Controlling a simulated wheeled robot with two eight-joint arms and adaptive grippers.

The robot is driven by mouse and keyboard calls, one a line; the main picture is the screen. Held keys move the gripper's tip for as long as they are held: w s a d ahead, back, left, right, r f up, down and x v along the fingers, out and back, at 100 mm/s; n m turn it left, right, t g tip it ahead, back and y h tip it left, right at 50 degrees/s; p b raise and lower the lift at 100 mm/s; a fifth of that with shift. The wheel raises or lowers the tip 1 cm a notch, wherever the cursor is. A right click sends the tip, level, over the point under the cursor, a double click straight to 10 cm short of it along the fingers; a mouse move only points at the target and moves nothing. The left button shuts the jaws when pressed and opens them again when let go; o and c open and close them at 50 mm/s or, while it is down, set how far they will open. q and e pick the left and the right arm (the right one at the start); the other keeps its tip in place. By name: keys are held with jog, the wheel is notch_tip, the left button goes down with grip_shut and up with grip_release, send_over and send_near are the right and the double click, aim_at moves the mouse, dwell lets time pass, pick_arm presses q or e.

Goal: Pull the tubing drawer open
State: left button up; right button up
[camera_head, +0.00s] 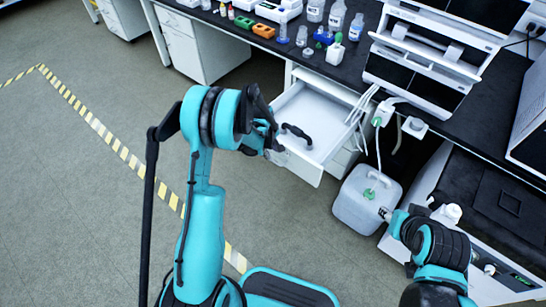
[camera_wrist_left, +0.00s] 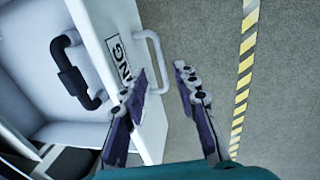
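The tubing drawer (camera_head: 312,120) is white and stands pulled out from under the bench, its inside visible. In the left wrist view its front (camera_wrist_left: 100,40) carries a label ending in "NG". A pale bar handle (camera_wrist_left: 156,62) sticks out from that front. My left gripper (camera_wrist_left: 161,72) is open, its two fingers apart with the handle between or just beyond their tips; I cannot tell whether they touch it. In the head view the left gripper (camera_head: 271,139) is at the drawer front, partly hidden by its wrist. My right gripper (camera_head: 386,213) is small at the lower right, its fingers unclear.
A black curved item (camera_head: 296,134) lies in the drawer. A whitish jug (camera_head: 366,200) with tubing stands right of the drawer, near my right arm. Bottles and racks line the dark bench (camera_head: 355,62). Open floor (camera_head: 90,190) with yellow striped tape lies left.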

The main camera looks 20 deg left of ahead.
pick_arm(q)
jog(key=r, duration=0.2)
jog(key=s+r, duration=0.1)
jog(key=r, duration=0.2)
jog(key=shift+a, duration=0.2)
jog(key=s+d+r+m+t, duration=0.1)
jog(key=s+d+r+m, duration=0.15)
jog(key=s+r, duration=0.4)
jog(key=s+d+r+m+t, duration=0.1)
jog(key=s+r+m, duration=0.25)
jog(key=r, duration=0.65)
jog(key=s+d+r+m+t, duration=0.1)
jog(key=s+r+m, duration=0.1)
jog(key=s+m, duration=0.2)
jog(key=s+d+r+m+t, duration=0.1)
jog(key=s+m, duration=0.3)
jog(key=s, duration=0.6)
jog(key=shift+s+r+t+y, duration=0.25)
jog(key=shift+r+t+y, duration=0.15)
jog(key=shift+t, duration=0.2)
